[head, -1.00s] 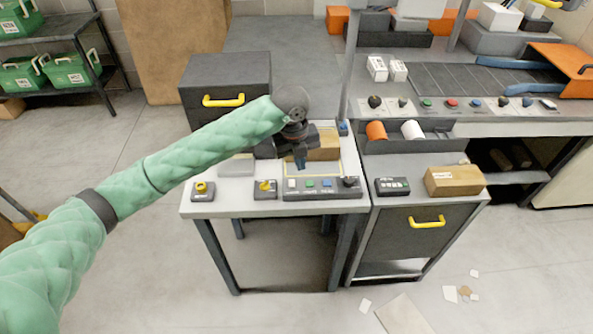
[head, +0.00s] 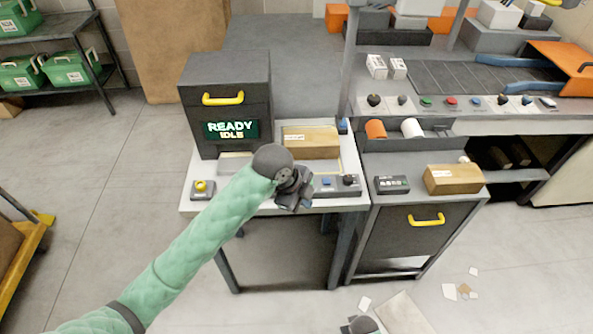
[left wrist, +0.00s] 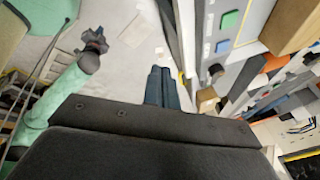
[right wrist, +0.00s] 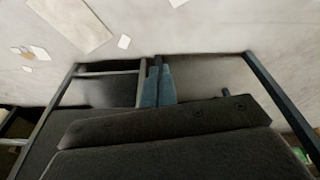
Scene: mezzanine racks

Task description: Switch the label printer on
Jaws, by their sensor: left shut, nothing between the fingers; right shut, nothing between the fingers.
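A dark cabinet (head: 225,100) with a yellow handle stands on the white table; its lit display (head: 230,130) reads "READY IDLE". I cannot tell for sure that it is the label printer. A grey control strip at the table's front shows a blue button (head: 327,181) and a black knob (head: 349,180); its left part is hidden by my left gripper (head: 294,198). The left wrist view shows its green button (left wrist: 229,20). My left gripper is shut and empty, apart from the buttons, at the table's front edge. My right gripper (right wrist: 158,70) is shut and empty, low down.
A small box with a yellow button (head: 201,186) sits at the table's left front. A cardboard box (head: 310,143) lies behind the strip. The right-hand cabinet holds a dark device (head: 392,184) and another carton (head: 453,179). Floor in front is mostly clear, with paper scraps.

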